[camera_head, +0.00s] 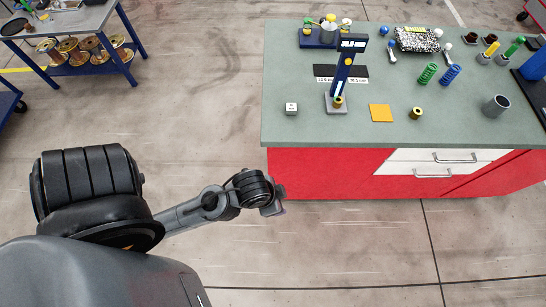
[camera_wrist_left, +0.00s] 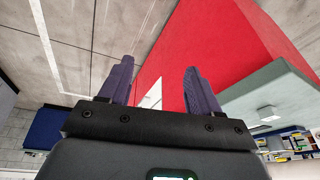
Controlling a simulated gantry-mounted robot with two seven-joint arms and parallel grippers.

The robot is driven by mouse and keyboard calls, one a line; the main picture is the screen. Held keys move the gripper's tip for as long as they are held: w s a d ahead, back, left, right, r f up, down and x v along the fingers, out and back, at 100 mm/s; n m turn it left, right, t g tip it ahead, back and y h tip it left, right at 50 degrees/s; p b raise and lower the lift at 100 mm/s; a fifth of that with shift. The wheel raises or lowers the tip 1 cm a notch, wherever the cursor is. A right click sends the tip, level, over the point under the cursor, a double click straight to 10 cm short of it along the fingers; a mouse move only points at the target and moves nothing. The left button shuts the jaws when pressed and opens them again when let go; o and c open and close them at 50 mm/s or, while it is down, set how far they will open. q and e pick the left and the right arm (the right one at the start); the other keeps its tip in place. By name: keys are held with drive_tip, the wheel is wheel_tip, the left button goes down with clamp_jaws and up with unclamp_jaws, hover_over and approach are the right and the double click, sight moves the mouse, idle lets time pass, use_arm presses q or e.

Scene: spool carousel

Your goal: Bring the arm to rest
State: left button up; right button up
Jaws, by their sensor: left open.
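My left arm comes in from the left in the head view. Its gripper (camera_head: 274,202) is in front of the red workbench, below the level of the green-grey bench top (camera_head: 330,130). In the left wrist view the two dark fingers of the left gripper (camera_wrist_left: 160,85) stand apart with nothing between them. Behind them that view shows the red bench side (camera_wrist_left: 220,40) and the concrete floor. The left gripper holds nothing and appears clear of the bench. My right gripper shows in neither view.
A blue cart (camera_head: 80,68) with copper spools stands far left. Floor around the arm is open.

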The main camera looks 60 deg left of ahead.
use_arm(q)
drive_tip(key=shift+s+a+r+n, duration=0.1)
drive_tip(key=shift+s+n, duration=0.35)
drive_tip(key=shift+n, duration=0.05)
drive_tip(key=shift+r, duration=0.1)
wheel_tip(320, 180, up, 24)
drive_tip(key=p, duration=2.4)
